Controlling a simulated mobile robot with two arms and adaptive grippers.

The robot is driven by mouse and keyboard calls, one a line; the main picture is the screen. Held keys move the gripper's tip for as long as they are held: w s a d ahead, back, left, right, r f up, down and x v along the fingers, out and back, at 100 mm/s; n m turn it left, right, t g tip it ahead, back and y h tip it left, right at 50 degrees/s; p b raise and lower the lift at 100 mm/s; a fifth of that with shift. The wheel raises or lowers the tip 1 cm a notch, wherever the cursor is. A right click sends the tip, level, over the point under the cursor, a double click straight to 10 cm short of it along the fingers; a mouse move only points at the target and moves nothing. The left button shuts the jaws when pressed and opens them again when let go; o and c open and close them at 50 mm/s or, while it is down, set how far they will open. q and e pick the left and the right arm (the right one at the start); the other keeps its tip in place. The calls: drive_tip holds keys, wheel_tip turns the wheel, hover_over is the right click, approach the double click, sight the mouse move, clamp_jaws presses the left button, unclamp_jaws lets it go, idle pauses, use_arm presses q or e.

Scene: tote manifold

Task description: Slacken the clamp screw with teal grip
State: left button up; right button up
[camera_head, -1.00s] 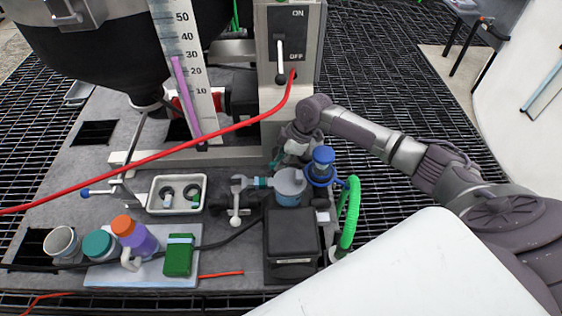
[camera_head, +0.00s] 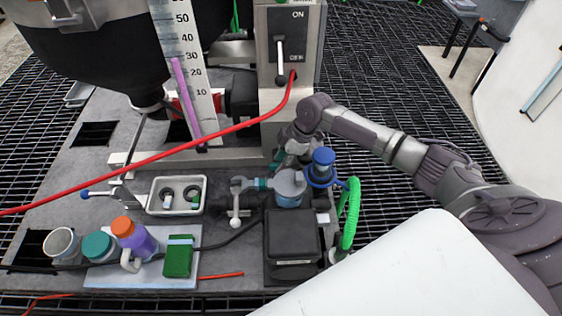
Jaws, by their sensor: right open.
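My right gripper (camera_head: 291,157) reaches down behind the blue-topped fitting (camera_head: 321,168) and the grey-blue pipe piece (camera_head: 290,182). Its fingers are small and partly hidden there. A small teal part (camera_head: 278,156) shows at the left side of the fingers; it may be the teal grip of the clamp screw, but the screw itself is hidden. I cannot tell whether the fingers touch it. A teal band (camera_head: 262,184) also shows on the pipe left of the grey-blue piece. My left gripper is not in view.
A black box (camera_head: 291,236) and a green hose (camera_head: 350,212) stand in front of the fittings. A red cable (camera_head: 150,155) crosses to the switch box (camera_head: 289,40). A grey tray (camera_head: 153,197) holds rings. A mat (camera_head: 105,276) at front left carries bottles and a green box.

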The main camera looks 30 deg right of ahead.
drive_tip(key=v, duration=1.1)
drive_tip(key=shift+r, duration=0.2)
drive_tip(key=shift+s+d, duration=0.1)
drive_tip(key=shift+d, duration=0.05)
